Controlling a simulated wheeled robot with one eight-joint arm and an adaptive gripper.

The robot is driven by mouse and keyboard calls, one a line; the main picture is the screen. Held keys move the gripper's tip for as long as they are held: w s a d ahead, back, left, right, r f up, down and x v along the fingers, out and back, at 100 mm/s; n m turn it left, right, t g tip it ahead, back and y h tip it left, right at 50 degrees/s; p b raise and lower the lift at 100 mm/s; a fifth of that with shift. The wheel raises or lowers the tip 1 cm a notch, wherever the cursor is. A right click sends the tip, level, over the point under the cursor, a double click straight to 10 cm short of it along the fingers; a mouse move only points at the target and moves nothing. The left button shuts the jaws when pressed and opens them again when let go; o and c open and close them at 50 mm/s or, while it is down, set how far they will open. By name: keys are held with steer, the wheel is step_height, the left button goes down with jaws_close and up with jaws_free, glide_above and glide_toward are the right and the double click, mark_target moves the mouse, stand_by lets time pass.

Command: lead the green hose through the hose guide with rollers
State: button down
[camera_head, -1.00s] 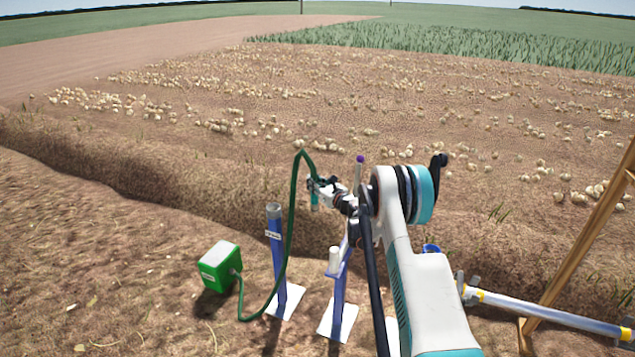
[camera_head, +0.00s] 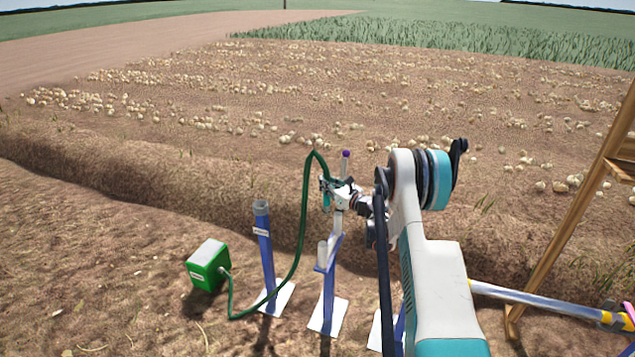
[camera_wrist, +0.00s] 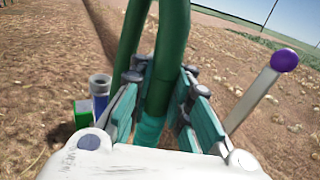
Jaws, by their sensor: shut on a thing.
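The green hose (camera_head: 304,215) rises from a green box (camera_head: 208,264) in a tall arch, and its end is at my gripper (camera_head: 328,190). In the wrist view my gripper (camera_wrist: 160,108) is shut on the hose (camera_wrist: 166,65), with the jaws on both sides of its end. The hose guide, a blue post (camera_head: 329,290) on a white plate, stands just below my gripper. It has a short white roller (camera_head: 322,255) and a taller pin with a purple tip (camera_head: 346,155). In the wrist view the purple-tipped pin (camera_wrist: 258,90) stands right of the jaws, apart from the hose. My gripper partly hides the guide's upper part.
Another blue post with a grey top (camera_head: 262,232) stands left of the guide, and a white plate (camera_head: 377,330) lies to the right, partly behind my arm. A metal pole (camera_head: 540,302) and a wooden frame (camera_head: 570,225) are at the right. A soil ridge lies behind.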

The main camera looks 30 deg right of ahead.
steer(key=s+d, duration=2.2)
steer(key=s, duration=0.4)
steer(key=shift+s+d, duration=0.35)
steer(key=shift+d, duration=0.05)
stand_by(0.5)
